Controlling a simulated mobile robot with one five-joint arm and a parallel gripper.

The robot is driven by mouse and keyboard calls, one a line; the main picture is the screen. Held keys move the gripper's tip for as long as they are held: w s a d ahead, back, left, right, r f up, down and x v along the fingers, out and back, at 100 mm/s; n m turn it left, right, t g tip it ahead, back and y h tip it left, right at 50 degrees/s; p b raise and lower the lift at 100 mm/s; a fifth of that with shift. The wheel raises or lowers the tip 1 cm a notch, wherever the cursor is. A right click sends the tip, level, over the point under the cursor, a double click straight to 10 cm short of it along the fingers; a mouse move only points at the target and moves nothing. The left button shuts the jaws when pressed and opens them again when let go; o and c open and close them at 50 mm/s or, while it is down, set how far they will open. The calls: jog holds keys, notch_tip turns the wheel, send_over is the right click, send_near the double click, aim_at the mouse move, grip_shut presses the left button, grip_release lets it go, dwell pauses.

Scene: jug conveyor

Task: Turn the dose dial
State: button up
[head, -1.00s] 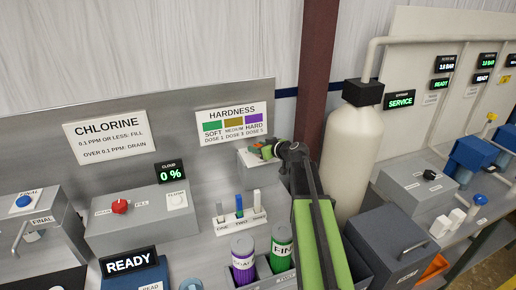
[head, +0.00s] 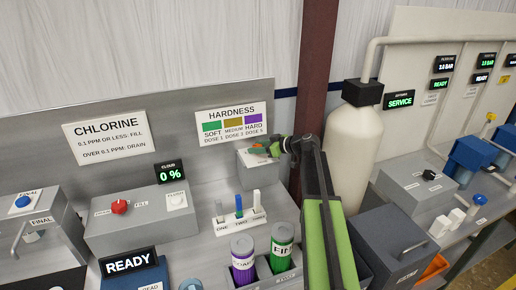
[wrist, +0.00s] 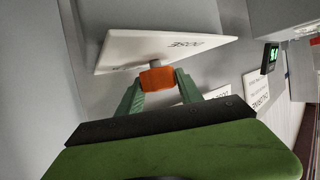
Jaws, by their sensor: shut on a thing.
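The dose dial (wrist: 158,79) is a small orange block on a short pale shaft. It stands out from a white plate (wrist: 165,46) marked DOSE. My gripper (wrist: 157,86) has its two green fingers closed on either side of the dial in the wrist view. In the head view the orange dial (head: 259,150) shows at my gripper (head: 268,149), at the grey dose box (head: 248,163) below the hardness sign. The dial's pointer and most of the plate's markings cannot be read.
The hardness sign (head: 232,123) shows soft, medium and hard. A rack with test strips (head: 240,222) and purple (head: 243,262) and green (head: 283,246) bottles stand below. A pale tank (head: 352,150) and brown post (head: 311,90) stand right of the dose box.

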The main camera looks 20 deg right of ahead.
jog(key=shift+n+g+y, duration=0.8)
jog(key=shift+n+y, duration=0.1)
jog(key=shift+n, duration=0.1)
jog(key=o, duration=1.4)
jog(key=p+v, duration=0.6)
jog(key=v, duration=1.1)
jog(key=shift+d+r+p, duration=0.2)
jog(key=shift+d+p, duration=0.05)
jog(key=shift+p, duration=0.05)
